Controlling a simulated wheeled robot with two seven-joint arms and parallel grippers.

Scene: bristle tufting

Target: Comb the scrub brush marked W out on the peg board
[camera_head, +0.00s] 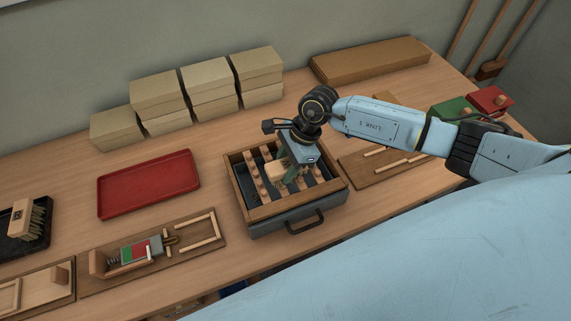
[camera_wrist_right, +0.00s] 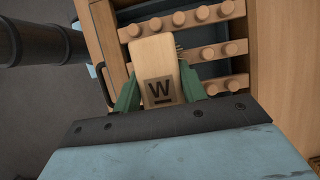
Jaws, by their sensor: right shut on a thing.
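The scrub brush marked W (camera_wrist_right: 154,62) has a pale wooden block with a dark W label, and a few bristles show at its right edge in the right wrist view. My right gripper (camera_wrist_right: 158,92) is shut on it with green fingers on both sides. In the head view the brush (camera_head: 274,171) is over the peg board (camera_head: 263,195), rows of wooden pegs in a wood-rimmed grey box. Whether the bristles touch the pegs is hidden. My left gripper is not in view.
A red tray (camera_head: 148,184) lies left of the box, with another brush (camera_head: 27,220) on a black tray (camera_head: 14,246) farther left. A wooden fixture (camera_head: 152,253) is in front. Stacked cardboard boxes (camera_head: 158,92) line the back. Green (camera_head: 452,110) and red (camera_head: 490,99) boxes sit at right.

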